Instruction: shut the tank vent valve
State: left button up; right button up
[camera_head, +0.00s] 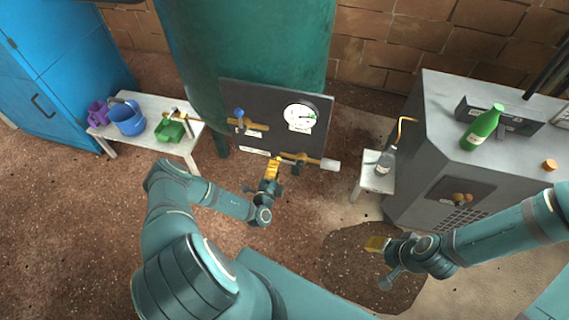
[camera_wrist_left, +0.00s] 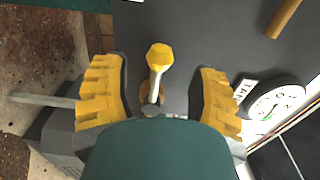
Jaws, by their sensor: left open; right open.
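A dark panel (camera_head: 262,95) on the green tank carries a white gauge (camera_head: 301,117), a blue-knobbed valve (camera_head: 239,114) at the upper left and a brass pipe valve (camera_head: 303,160) along the lower edge. My left gripper (camera_head: 271,168) is open at the lower valve. In the left wrist view, a pale lever with a yellow knob (camera_wrist_left: 159,57) stands between the two yellow fingers of my left gripper (camera_wrist_left: 160,98), with gaps on both sides. Which valve is labelled as the tank vent is too small to read. My right gripper (camera_head: 380,258) is open and empty, low at the right.
A white bench (camera_head: 150,104) at the left holds a purple item, a blue bucket (camera_head: 127,118) and a green container (camera_head: 170,130). A small stand (camera_head: 371,182) with a bottle (camera_head: 385,163) is right of the panel. A grey cabinet (camera_head: 435,150) bears a green bottle (camera_head: 483,128).

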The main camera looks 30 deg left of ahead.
pick_arm(q)
jog(key=shift+w, duration=0.1)
jog(key=shift+b+x, duration=0.85)
jog(key=shift+x, duration=1)
jog(key=c, duration=0.8)
jog(key=shift+c, duration=0.2)
